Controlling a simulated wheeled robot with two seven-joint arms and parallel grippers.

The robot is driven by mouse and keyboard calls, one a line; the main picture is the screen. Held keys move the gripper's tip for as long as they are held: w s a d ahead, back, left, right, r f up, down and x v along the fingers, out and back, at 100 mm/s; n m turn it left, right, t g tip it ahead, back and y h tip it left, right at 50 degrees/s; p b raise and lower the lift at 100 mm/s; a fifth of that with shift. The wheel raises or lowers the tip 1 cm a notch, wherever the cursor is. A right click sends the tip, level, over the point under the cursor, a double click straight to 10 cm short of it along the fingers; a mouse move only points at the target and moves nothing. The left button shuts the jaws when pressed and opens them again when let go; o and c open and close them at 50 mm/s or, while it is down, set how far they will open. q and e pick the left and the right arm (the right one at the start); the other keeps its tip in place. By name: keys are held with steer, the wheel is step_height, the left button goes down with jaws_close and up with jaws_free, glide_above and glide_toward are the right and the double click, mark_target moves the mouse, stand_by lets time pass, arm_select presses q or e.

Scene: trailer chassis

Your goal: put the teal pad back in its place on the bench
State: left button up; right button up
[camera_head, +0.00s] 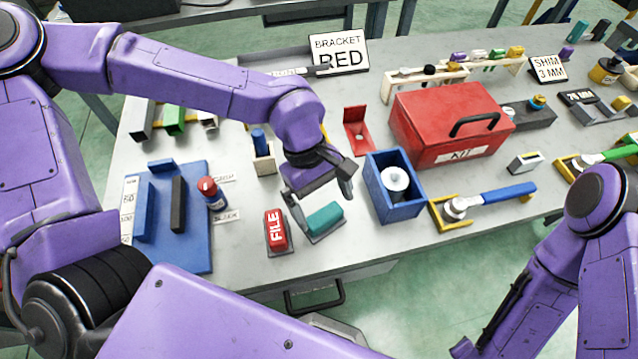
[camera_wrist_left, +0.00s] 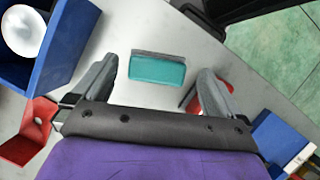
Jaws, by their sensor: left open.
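The teal pad (camera_head: 324,219) lies near the front edge of the bench, with a grey strip along its edge. It is just right of the red block marked FILE (camera_head: 276,231). My left gripper (camera_head: 318,203) is over the pad, pointing down, with its fingers apart. In the left wrist view the teal pad (camera_wrist_left: 157,70) shows ahead of the gap between the two open fingers (camera_wrist_left: 160,82), and neither finger visibly touches it. I cannot tell its exact height above the bench. My right arm is at the right, its gripper out of view.
A blue box (camera_head: 391,207) with a white round part inside stands right of the pad. The red KIT box (camera_head: 448,125) is behind it. A red angled holder (camera_head: 358,135) stands farther back. A blue board (camera_head: 190,240) lies at left. The bench's front edge is close.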

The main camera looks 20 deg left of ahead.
arm_select(q)
steer(key=v, duration=0.5)
steer(key=shift+w+a+r, duration=0.1)
steer(key=shift+a+r, duration=0.05)
steer(key=shift+r, duration=0.2)
steer(key=shift+c, duration=0.3)
stand_by(0.6)
